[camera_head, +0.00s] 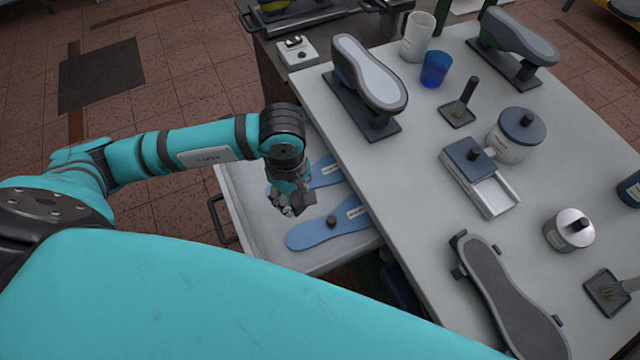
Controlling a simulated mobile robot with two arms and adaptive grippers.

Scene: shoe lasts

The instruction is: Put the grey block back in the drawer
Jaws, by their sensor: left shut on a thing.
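The drawer (256,252) is pulled out at the left side of the workbench, its handle facing left. My left gripper (291,207) reaches down over the drawer and is shut on the grey block (304,201), a small dark piece. The arm and fingers hide part of the block. I cannot tell whether the block touches the drawer floor. Two blue sole-shaped pieces lie in the drawer, one nearer (312,233) and one farther (327,171), partly behind the gripper. A small dark knob (331,221) shows at the nearer one. My right gripper is out of view.
The white bench top (430,130) borders the drawer on the right. A shoe last on a stand (370,75) is near its edge. My teal body fills the foreground.

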